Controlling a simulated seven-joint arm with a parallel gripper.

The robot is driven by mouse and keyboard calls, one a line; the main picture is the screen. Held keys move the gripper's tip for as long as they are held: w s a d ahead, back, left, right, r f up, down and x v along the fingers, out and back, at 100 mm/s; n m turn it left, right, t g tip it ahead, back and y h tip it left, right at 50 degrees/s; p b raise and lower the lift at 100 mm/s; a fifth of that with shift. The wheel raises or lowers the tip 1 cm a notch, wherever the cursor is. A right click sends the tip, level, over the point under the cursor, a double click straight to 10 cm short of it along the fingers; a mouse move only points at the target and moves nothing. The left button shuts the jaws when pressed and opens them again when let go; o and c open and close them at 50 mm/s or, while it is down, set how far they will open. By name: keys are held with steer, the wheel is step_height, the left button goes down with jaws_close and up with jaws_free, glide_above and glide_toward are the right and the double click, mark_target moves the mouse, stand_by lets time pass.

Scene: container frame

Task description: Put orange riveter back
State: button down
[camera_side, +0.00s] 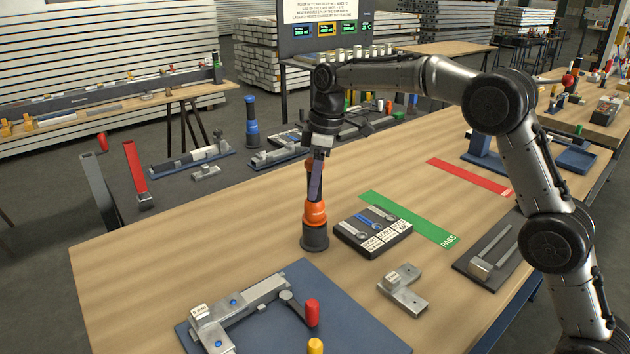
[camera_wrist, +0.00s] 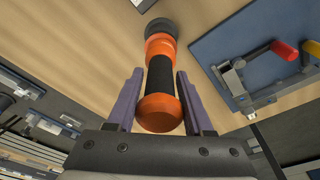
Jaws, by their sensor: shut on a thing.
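The orange riveter (camera_side: 315,212) is upright in the side view, with an orange body, dark grip and dark round base. Its base is at or just above the wooden table (camera_side: 200,235); I cannot tell if it touches. My gripper (camera_side: 316,182) comes from above and is shut on the riveter's upper part, partly hiding it. In the wrist view, the riveter (camera_wrist: 158,112) lies between the two purple fingers of my gripper (camera_wrist: 160,76), which sit either side of its black grip. Its dark base points away from the camera.
A black labelled tray (camera_side: 373,240) is right of the riveter, near a green PASS strip (camera_side: 405,215). A metal bracket (camera_side: 403,288) and a blue plate with a red-handled clamp (camera_side: 312,312) are nearer. A blue riveter-like tool (camera_side: 251,122) stands on the dark bench behind.

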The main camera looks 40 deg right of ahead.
steer(key=shift+f, duration=0.35)
steer(key=shift+c, duration=1.4)
jaws_free()
steer(key=shift+f, duration=0.1)
